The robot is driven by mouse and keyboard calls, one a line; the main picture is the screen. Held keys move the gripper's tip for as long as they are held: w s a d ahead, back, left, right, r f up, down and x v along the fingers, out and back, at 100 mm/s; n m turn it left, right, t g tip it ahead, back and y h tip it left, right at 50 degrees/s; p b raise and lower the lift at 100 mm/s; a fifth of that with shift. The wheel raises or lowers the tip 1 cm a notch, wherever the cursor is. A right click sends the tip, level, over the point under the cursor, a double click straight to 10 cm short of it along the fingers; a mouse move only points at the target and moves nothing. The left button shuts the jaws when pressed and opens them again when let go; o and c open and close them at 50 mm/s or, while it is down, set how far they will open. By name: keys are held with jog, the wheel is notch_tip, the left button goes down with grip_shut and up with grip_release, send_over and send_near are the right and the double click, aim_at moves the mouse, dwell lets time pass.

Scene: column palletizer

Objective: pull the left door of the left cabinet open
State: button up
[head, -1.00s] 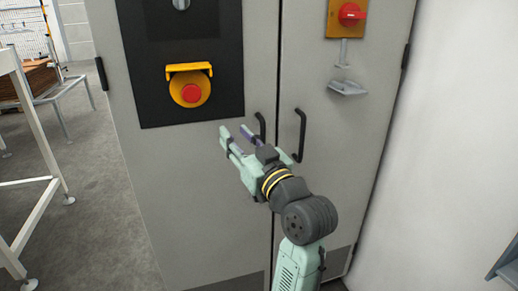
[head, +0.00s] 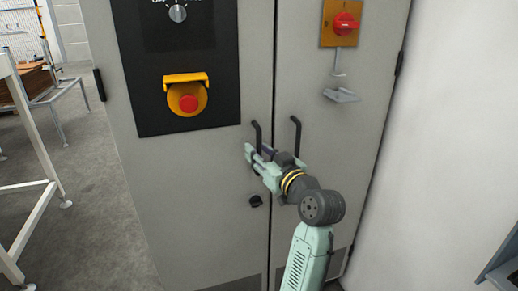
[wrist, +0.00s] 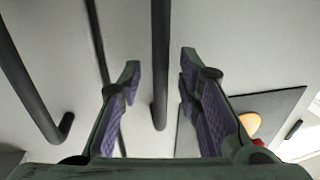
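The grey cabinet's left door (head: 190,190) is closed flush beside its right door (head: 335,150), with a narrow seam between them. The left door's black bar handle (head: 257,133) stands close to the seam. The right door's handle (wrist: 28,85) lies outside the fingers, at the left of the wrist view.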

jog(key=shift+w+a, duration=0.2)
jog(key=shift+w, duration=0.1)
jog(key=shift+c, duration=0.3)
grip_shut()
dwell(0.5)
